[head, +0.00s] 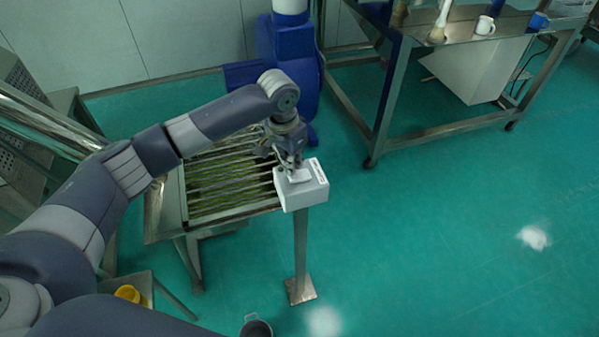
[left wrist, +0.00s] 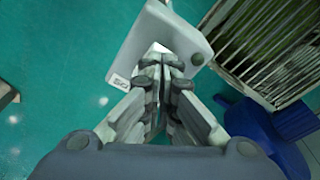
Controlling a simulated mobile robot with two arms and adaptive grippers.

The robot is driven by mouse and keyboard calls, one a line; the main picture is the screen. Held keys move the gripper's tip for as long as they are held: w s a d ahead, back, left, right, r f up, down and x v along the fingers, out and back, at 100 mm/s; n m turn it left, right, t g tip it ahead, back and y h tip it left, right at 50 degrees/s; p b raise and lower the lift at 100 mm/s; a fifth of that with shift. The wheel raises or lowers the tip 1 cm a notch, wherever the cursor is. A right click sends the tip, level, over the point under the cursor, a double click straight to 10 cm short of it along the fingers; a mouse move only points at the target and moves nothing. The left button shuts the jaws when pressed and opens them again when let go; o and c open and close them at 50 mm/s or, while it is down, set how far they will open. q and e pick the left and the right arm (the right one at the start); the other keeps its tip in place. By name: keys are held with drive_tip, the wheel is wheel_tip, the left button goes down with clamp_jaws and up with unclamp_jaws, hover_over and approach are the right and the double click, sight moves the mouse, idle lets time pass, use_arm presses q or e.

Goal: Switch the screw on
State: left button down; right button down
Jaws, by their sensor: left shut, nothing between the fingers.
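A pale grey control box (head: 311,191) sits on top of a metal post at the front right corner of the slatted sieve. In the left wrist view the box (left wrist: 143,38) shows a small printed label at its lower left and a dark green round spot, which looks like a button (left wrist: 197,59), near its right corner. My left gripper (head: 293,170) points down at the top of the box, shut and empty. In the left wrist view its fingertips (left wrist: 162,57) overlap the box's face; I cannot tell whether they touch it.
The slatted metal sieve (head: 225,190) lies left of the box, with a blue machine (head: 305,75) behind it. A steel table (head: 400,45) with cups stands at the back right. The green floor at right is clear.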

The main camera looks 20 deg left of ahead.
use_arm(q)
drive_tip(key=shift+f, duration=1.1)
idle(0.5)
wheel_tip(320, 180, up, 7)
drive_tip(key=p, duration=0.8)
drive_tip(key=shift+r, duration=0.1)
idle(0.4)
